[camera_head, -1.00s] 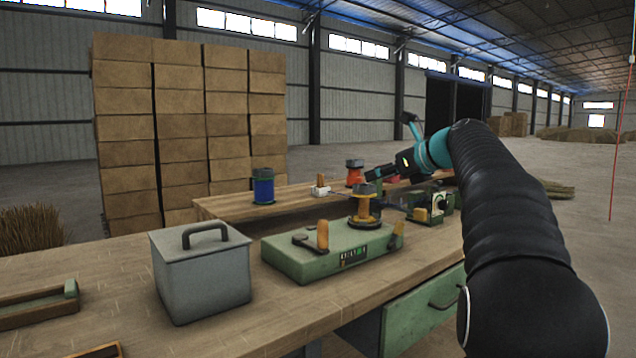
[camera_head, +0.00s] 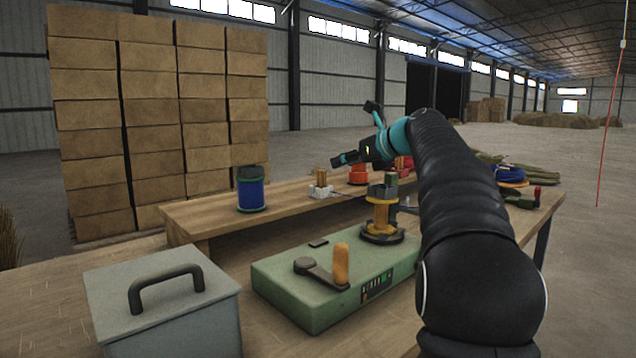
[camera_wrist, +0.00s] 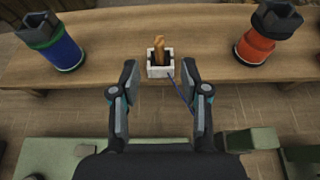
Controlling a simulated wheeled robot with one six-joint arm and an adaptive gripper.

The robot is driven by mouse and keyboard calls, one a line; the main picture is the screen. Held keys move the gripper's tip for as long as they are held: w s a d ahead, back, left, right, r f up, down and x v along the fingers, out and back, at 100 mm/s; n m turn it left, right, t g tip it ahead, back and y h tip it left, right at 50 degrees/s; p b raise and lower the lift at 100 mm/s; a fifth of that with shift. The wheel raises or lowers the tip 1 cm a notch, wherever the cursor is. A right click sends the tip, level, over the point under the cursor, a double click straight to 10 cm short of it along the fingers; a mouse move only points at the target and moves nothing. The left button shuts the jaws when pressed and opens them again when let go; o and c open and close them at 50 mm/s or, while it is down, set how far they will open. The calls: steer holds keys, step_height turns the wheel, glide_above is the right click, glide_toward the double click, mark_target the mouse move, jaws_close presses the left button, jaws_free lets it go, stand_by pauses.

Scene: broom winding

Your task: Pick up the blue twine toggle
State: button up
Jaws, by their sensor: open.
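A small wooden toggle (camera_head: 321,177) stands upright in a white block holder (camera_head: 320,191) on the long wooden bench. In the wrist view the toggle (camera_wrist: 159,50) and the white holder (camera_wrist: 160,70) are near the top middle. A thin dark bluish cord (camera_wrist: 183,97) runs from the holder towards the right finger. My gripper (camera_wrist: 158,88) is open, with its two fingers apart on either side below the holder in the picture and nothing between them but the cord near the right finger. In the head view my gripper (camera_head: 343,159) is just above and right of the toggle.
A blue spool (camera_head: 250,188) stands left of the holder and an orange spool (camera_head: 358,173) right of it. A green winding machine (camera_head: 320,285) with a yellow spool (camera_head: 382,215) and a grey lidded box (camera_head: 165,300) are nearer. Stacked bales stand behind.

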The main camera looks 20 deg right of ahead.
mark_target(321, 170)
steer(key=x, duration=1)
steer(key=shift+a+f, duration=0.1)
steer(key=shift+f, duration=0.1)
jaws_close()
